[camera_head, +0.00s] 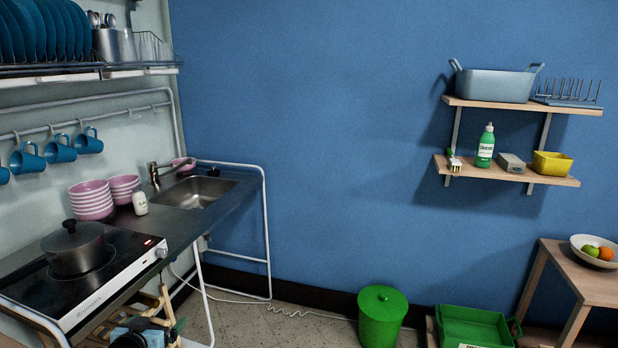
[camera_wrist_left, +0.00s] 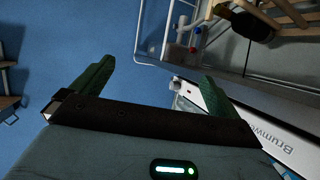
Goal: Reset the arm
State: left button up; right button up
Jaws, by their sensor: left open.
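My left gripper (camera_wrist_left: 160,88) shows in the left wrist view with its two green fingers spread wide apart. Nothing is between the fingers. In the head view only a small dark part, probably of my left arm or gripper, shows at the bottom edge, left of centre, below the counter. My right gripper is in neither view.
The counter (camera_head: 222,212) carries a hotplate with a pot (camera_head: 75,250), pink bowls (camera_head: 91,200) and a sink. Wall shelves (camera_head: 520,104) hang at right.

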pick_arm(q)
jog(key=s+d+f+m+g, duration=0.1)
jog(key=s+d+f, duration=0.2)
jog(key=s+f, duration=0.3)
jog(key=s+d+f+m+h, duration=0.1)
jog(key=s+d+f, duration=0.25)
jog(key=s, duration=0.45)
jog(key=s+d+f+m+g, duration=0.1)
jog(key=s+d+f, duration=0.2)
jog(key=s+f, duration=0.35)
jog(key=s+d+f+g, duration=0.1)
jog(key=s+d, duration=0.2)
jog(key=s, duration=0.9)
jog(key=s+d+f+n+g+h, duration=0.1)
jog(key=s+d, duration=0.3)
jog(key=s, duration=0.8)
jog(key=shift+s+d+g, duration=0.2)
jog(key=shift+d+g, duration=0.1)
jog(key=shift+g, duration=0.1)
